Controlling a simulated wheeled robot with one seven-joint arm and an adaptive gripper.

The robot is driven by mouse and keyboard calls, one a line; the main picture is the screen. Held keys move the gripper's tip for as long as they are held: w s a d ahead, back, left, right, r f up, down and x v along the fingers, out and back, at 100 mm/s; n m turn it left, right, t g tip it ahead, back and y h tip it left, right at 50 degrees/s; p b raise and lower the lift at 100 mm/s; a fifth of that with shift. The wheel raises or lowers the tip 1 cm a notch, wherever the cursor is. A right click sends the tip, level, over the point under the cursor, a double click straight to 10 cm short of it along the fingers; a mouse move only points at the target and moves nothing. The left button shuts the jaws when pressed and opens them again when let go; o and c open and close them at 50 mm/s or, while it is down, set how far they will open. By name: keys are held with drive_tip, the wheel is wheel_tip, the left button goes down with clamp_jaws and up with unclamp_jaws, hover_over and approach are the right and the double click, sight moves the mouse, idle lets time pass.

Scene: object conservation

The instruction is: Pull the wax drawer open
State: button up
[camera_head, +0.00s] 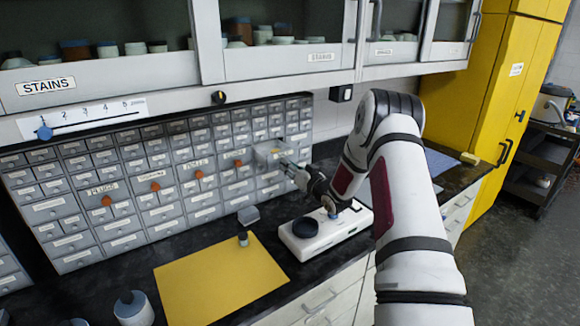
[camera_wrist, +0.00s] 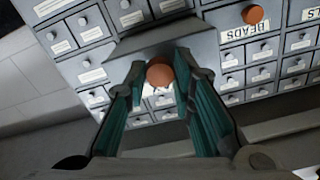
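One small grey drawer (camera_head: 270,151) stands out from the right part of the drawer cabinet in the head view. In the wrist view the projecting drawer (camera_wrist: 150,42) has an orange round knob (camera_wrist: 159,73). Its label is mostly hidden behind the knob and fingers, so I cannot read "wax". My gripper (camera_head: 291,168) is at the drawer's front. In the wrist view my gripper (camera_wrist: 160,78) has its teal-padded fingers closed in on both sides of the knob. The drawer's inside cannot be seen.
Other orange-knobbed drawers include beads (camera_wrist: 252,14). A white device (camera_head: 325,232) with a black disc sits on the counter below my gripper. A yellow mat (camera_head: 220,280) lies to its left. The stains cabinet (camera_head: 100,75) overhangs the drawers. A yellow locker (camera_head: 490,110) stands right.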

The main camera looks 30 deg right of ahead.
drive_tip(key=shift+o, duration=1.3)
drive_tip(key=shift+s, duration=0.1)
drive_tip(key=s, duration=1.1)
drive_tip(key=shift+s+d, duration=0.2)
drive_tip(key=shift+s, duration=0.2)
drive_tip(key=w+a+r+n+g+h, duration=0.1)
drive_tip(key=w+a+r+n+g, duration=0.15)
drive_tip(key=a+r, duration=0.4)
drive_tip(key=s+a+r+g+h, duration=0.2)
drive_tip(key=s+a+r+g, duration=0.35)
drive_tip(key=r, duration=0.55)
drive_tip(key=s+a+g, duration=0.1)
drive_tip(key=s+a, duration=0.4)
drive_tip(key=s, duration=0.5)
drive_tip(key=s+a+r+g+y, duration=0.1)
drive_tip(key=s+a+g, duration=0.1)
drive_tip(key=s+a, duration=0.4)
drive_tip(key=s+a+g+y+b, duration=0.1)
drive_tip(key=s+a, duration=0.4)
drive_tip(key=s, duration=0.9)
drive_tip(key=shift+s+a+r+n, duration=0.15)
drive_tip(key=shift+s+r+n, duration=0.2)
drive_tip(key=shift+s, duration=0.05)
